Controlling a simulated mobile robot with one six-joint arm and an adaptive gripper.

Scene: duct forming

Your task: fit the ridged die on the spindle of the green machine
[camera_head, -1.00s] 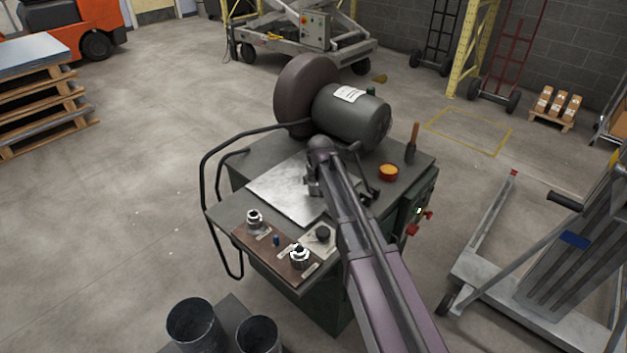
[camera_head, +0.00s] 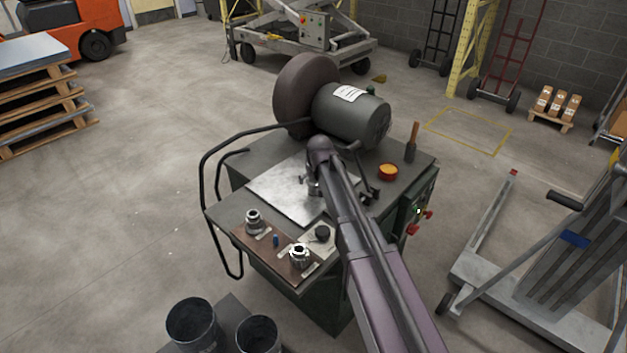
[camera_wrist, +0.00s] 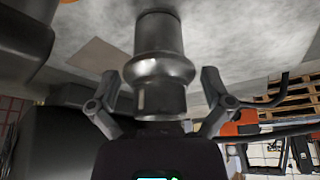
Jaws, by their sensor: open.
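In the wrist view a grey metal piece with a rounded ridge, seemingly the ridged die (camera_wrist: 160,72), stands in line with a dark round part, perhaps the spindle (camera_wrist: 158,20). I cannot tell how far it sits on it. My gripper (camera_wrist: 160,84) is open, with one finger on each side of the piece and gaps showing. In the head view my gripper (camera_head: 314,187) is over the top of the green machine (camera_head: 322,302), mostly hidden by my arm. Two other metal dies, one (camera_head: 254,220) and another (camera_head: 299,255), stand on the brown board (camera_head: 278,262).
A dark motor (camera_head: 350,115) and big wheel (camera_head: 303,88) stand behind my gripper. A bent black rail (camera_head: 204,180) runs along the left. Two dark cylinders (camera_head: 190,322) stand in front.

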